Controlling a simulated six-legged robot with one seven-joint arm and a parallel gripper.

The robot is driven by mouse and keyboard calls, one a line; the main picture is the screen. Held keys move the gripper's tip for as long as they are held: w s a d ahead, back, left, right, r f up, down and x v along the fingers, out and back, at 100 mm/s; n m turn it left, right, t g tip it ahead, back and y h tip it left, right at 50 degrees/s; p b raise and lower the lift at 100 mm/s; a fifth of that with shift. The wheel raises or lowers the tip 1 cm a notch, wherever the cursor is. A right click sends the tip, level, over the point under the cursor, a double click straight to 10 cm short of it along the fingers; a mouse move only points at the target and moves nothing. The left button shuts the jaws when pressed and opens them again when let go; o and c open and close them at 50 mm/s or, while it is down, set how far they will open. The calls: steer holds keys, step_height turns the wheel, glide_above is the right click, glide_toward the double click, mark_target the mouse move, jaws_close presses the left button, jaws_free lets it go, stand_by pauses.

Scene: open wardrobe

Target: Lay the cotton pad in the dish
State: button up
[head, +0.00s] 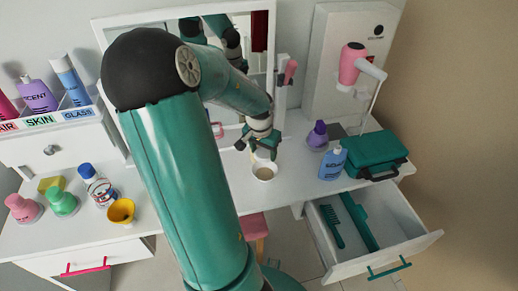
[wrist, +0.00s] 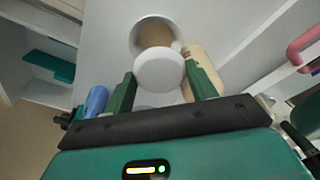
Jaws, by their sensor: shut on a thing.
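The cotton pad (wrist: 159,74) is a white round disc between the fingers of my gripper (wrist: 163,84) in the wrist view. My gripper is shut on it. The dish (wrist: 137,36) is a small round white bowl with a tan inside, just beyond the pad; the pad's edge covers part of it in this view. In the head view my gripper (head: 262,148) points down directly above the dish (head: 264,175) on the white table. The pad cannot be made out clearly there, and the gap between pad and dish is hard to judge.
A purple bottle (head: 318,137), a blue bottle (head: 332,163) and a teal case (head: 371,153) stand right of the dish. An open drawer (head: 395,232) juts out below. A mirror (head: 249,92) stands behind. A yellow cup (head: 121,211) and several bottles are at left.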

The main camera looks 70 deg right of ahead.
steer(key=shift+s+f, duration=0.3)
steer(key=shift+s, duration=0.15)
steer(key=shift+w+f, duration=0.15)
steer(key=shift+f, duration=0.25)
steer(key=shift+s+f, duration=0.2)
steer(key=shift+f, duration=0.5)
steer(key=shift+w+f, duration=0.15)
steer(key=shift+f, duration=2.15)
steer(key=o, duration=1.2)
steer(key=shift+o, duration=0.2)
steer(key=shift+r, duration=0.15)
steer(key=shift+w+a+r, duration=0.1)
steer(key=shift+a+r, duration=0.05)
steer(key=shift+r, duration=1.8)
steer(key=shift+a+r, duration=0.15)
steer(key=shift+r, duration=1.8)
